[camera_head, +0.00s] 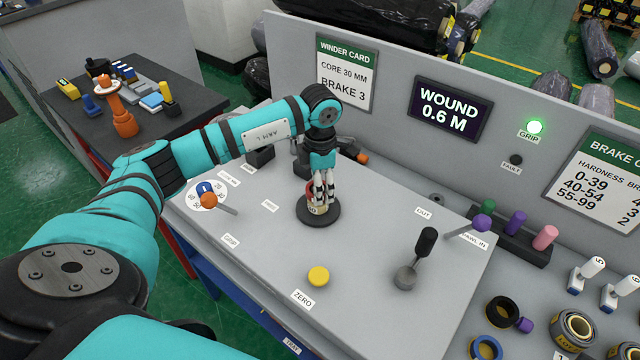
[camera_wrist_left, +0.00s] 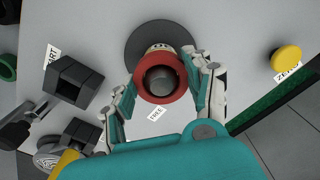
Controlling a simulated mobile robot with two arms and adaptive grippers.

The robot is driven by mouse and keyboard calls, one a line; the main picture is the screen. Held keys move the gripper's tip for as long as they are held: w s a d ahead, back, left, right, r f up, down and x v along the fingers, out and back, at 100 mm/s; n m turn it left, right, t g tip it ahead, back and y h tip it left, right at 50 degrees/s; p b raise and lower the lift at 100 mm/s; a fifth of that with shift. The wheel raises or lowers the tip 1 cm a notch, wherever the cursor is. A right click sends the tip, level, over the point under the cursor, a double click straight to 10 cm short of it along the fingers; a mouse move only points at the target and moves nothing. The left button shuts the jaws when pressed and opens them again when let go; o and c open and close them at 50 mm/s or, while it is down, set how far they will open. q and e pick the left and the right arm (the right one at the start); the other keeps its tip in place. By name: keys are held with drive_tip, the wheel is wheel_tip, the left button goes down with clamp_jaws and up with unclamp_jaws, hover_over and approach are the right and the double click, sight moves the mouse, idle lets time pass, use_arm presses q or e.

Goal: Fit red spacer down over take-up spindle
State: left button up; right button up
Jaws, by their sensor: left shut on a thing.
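The red spacer (camera_wrist_left: 140,82) is a thick ring between the fingers of my left gripper (camera_wrist_left: 163,85), which is shut on it. In the left wrist view, the grey round top of the take-up spindle (camera_wrist_left: 160,78) shows through the ring's hole. A pale, marked core (camera_wrist_left: 157,49) shows just behind the ring, above a dark round base (camera_wrist_left: 132,44). In the head view, my left gripper (camera_head: 323,190) points down over that base (camera_head: 330,214), and the red spacer (camera_head: 311,186) is mostly hidden by the fingers. I cannot tell how far down the spindle it sits.
A yellow button (camera_head: 318,276) and a black-handled lever (camera_head: 427,243) stand on the grey panel. An orange-knobbed lever (camera_head: 209,200) is at left. Dark blocks (camera_wrist_left: 78,80) lie near my gripper. A green lamp (camera_head: 535,127) is lit.

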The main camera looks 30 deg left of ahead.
use_arm(q)
drive_tip(key=shift+f+b, duration=0.65)
drive_tip(key=shift+f, duration=0.3)
drive_tip(key=o, duration=1)
drive_tip(key=shift+r, duration=0.1)
wheel_tip(320, 180, up, 12)
